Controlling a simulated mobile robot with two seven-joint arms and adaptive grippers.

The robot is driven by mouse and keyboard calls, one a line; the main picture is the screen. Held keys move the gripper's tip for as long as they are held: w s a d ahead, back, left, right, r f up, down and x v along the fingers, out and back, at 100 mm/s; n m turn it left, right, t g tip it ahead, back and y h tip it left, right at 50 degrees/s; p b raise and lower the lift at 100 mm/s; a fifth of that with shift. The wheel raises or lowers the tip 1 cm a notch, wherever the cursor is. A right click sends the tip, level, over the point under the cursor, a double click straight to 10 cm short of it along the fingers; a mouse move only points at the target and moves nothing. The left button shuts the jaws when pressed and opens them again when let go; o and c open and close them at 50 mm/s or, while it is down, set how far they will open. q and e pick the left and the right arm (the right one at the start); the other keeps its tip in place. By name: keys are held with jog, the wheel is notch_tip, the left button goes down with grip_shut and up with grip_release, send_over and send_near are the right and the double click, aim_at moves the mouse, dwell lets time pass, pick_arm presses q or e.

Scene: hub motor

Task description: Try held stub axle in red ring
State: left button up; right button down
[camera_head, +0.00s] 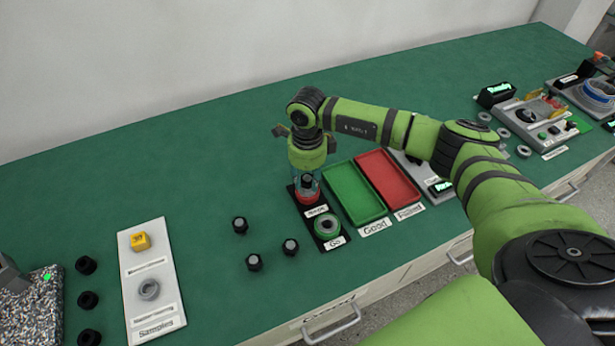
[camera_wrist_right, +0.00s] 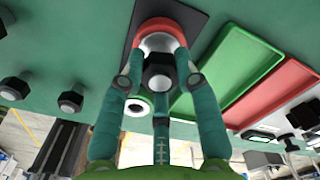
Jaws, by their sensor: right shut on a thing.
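My right gripper (camera_head: 307,180) points down over the red ring (camera_head: 308,197) at the back of the black gauge plate (camera_head: 338,242). It is shut on a dark stub axle, which also shows between the fingers in the right wrist view (camera_wrist_right: 159,74). In that view the axle is in line with the red ring (camera_wrist_right: 157,26) and overlaps its pale bore. I cannot tell whether the axle tip is inside the ring or just above it. The green ring (camera_head: 327,225), labelled Go, is at the front of the same plate. My left gripper is not in view.
The green tray (camera_head: 354,194) and red tray (camera_head: 388,181) stand right beside the gauge plate. Loose stub axles (camera_head: 290,246) stand to its left. A white samples board (camera_head: 151,262) is further left. The bench behind the board and loose axles is clear.

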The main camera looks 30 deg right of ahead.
jog(key=shift+s, duration=0.1)
dwell(0.3)
jog(key=shift+r+p, duration=0.35)
jog(key=shift+r, duration=0.25)
jog(key=shift+r, duration=0.1)
jog(key=shift+r+p, duration=1.25)
jog(key=shift+r, duration=0.75)
